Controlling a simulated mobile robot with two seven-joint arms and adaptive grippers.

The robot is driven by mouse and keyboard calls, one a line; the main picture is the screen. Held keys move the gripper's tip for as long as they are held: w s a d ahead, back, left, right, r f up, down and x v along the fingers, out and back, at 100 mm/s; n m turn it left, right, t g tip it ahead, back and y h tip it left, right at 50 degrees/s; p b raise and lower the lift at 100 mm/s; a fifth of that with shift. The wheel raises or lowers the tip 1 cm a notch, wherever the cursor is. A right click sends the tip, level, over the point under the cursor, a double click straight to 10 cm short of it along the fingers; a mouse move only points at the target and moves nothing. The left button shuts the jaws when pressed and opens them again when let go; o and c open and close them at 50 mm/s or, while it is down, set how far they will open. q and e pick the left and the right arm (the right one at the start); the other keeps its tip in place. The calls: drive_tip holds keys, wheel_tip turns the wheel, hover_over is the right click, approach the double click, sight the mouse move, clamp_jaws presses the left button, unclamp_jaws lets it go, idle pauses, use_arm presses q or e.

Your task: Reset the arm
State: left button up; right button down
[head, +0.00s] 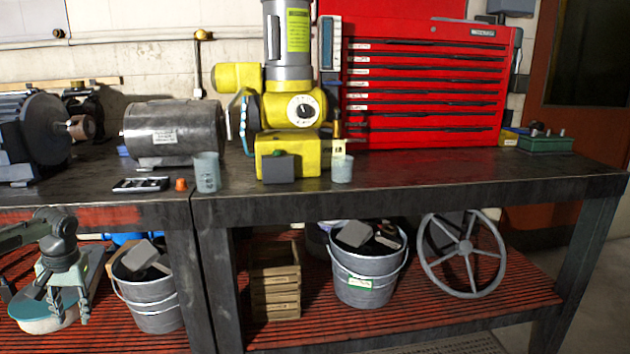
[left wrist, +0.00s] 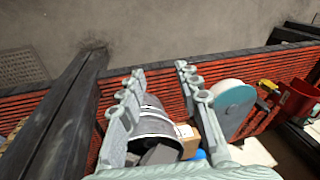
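My left gripper (head: 62,292) hangs fingers-down at the lower left of the head view, in front of the lower shelf. Its pale grey fingers are spread apart with nothing between them. In the left wrist view my left gripper (left wrist: 160,72) shows its two fingers apart. A metal bucket (left wrist: 155,118) with grey items in it lies beyond and between the fingers in that view, with no visible grip on it. The bucket also shows in the head view (head: 157,310), right of the gripper. My right arm and gripper are not in view.
The dark bench top (head: 400,182) holds a grey motor (head: 173,130), a yellow machine (head: 290,150) with a tag, and cups. A red tool chest (head: 425,90) stands behind. The lower shelf holds another bucket (head: 365,275), a wooden crate (head: 275,285) and a wheel (head: 465,250).

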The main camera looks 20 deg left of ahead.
use_arm(q)
drive_tip(key=s+d+f+m, duration=0.1)
drive_tip(key=s+d+f, duration=0.3)
drive_tip(key=f, duration=0.5)
drive_tip(key=s+d+f+m, duration=0.25)
drive_tip(key=d+f, duration=0.35)
drive_tip(key=f, duration=0.3)
drive_tip(key=s+d+f+m, duration=0.1)
drive_tip(key=s+d+f, duration=0.35)
drive_tip(key=f, duration=0.55)
drive_tip(key=d+f+m+t, duration=0.1)
drive_tip(key=d+f, duration=0.2)
drive_tip(key=d, duration=0.6)
drive_tip(key=w+d+f+m+h, duration=0.1)
drive_tip(key=d+f+m, duration=0.1)
drive_tip(key=d, duration=0.8)
drive_tip(key=d+f+m+t, duration=0.1)
drive_tip(key=d+f, duration=0.3)
drive_tip(key=d, duration=0.6)
drive_tip(key=shift+w+d+f+m+t, duration=0.2)
drive_tip(key=shift+w+f+m+t, duration=0.15)
drive_tip(key=shift+m, duration=0.3)
